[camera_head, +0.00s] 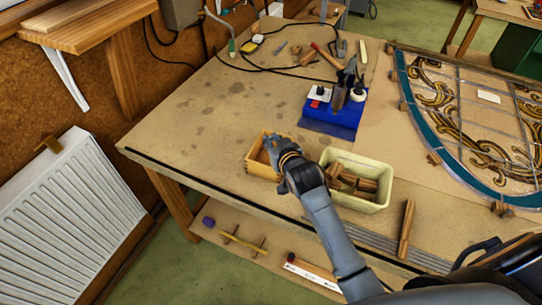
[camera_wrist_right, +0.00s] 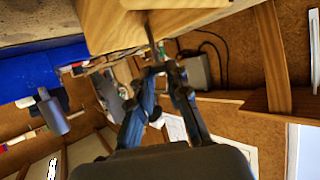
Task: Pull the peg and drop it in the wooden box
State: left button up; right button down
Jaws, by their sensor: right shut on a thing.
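The small wooden box (camera_head: 252,168) stands near the front edge of the workbench, left of the cream tub. My right gripper (camera_head: 272,143) is over this box and covers part of it in the head view. In the right wrist view, the gripper (camera_wrist_right: 160,70) is shut on a thin dark piece, seemingly the peg (camera_wrist_right: 152,42), which extends toward the wooden box (camera_wrist_right: 110,22). I cannot tell whether the peg touches the box. The box's inside is mostly hidden. My left gripper is not in view.
A cream tub (camera_head: 383,190) with wooden blocks stands right beside the gripper. A blue stand (camera_head: 318,124) with tools is behind. The leaded panel (camera_head: 470,115) lies at right, edged by wooden blocks. A wooden handle (camera_head: 406,228) lies near the front. The bench's left side is clear.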

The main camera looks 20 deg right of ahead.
jog(key=shift+f+b, duration=1.5)
jog(key=shift+f, duration=1)
dwell(1.3)
jog(key=c, duration=1.2)
grip_release()
jog(key=shift+s, duration=0.1)
